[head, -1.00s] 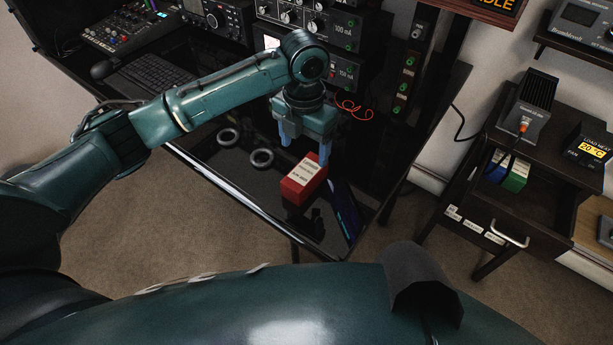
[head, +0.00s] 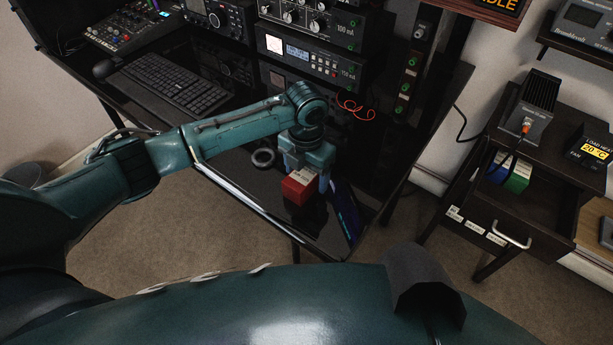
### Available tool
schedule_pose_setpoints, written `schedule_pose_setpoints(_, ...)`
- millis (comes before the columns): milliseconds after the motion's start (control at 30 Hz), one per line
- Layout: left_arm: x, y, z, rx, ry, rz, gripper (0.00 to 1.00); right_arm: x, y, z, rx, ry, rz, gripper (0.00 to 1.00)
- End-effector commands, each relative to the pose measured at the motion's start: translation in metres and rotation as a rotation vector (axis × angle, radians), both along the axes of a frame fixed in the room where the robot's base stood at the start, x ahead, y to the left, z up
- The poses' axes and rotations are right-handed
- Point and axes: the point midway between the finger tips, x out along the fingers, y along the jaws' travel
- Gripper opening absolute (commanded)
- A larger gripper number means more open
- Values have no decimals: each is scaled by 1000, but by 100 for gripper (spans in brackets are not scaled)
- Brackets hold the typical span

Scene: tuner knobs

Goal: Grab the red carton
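The red carton (head: 299,192) with a pale label stands on the glossy black desk near its front edge. My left gripper (head: 306,180) points down over the carton from behind. Its blue fingers are spread apart; the right finger hangs close beside the carton's right side, and the left finger is mostly hidden behind the carton and its label. I cannot tell whether either finger touches it. The carton looks upright and rests on the desk. My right gripper is not in view.
A dark ring (head: 263,158) lies left of the carton. A flat dark device (head: 344,212) lies close on its right. A keyboard (head: 171,84) and stacked radio equipment (head: 312,58) stand behind. An open drawer (head: 490,215) is at the right.

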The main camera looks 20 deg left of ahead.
Motion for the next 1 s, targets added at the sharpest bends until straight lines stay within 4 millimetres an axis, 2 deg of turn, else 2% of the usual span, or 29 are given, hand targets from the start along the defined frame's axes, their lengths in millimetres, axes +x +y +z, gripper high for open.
schedule_pose_setpoints(67,0,0,0,0,0,0,66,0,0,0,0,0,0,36)
schedule_pose_setpoints(600,0,0,1,0,-1,0,22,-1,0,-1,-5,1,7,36)
schedule_pose_setpoints(867,1,0,4,-1,-2,0,21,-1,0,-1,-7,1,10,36)
schedule_pose_setpoints(1000,2,0,21,-1,-5,0,21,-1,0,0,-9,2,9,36)
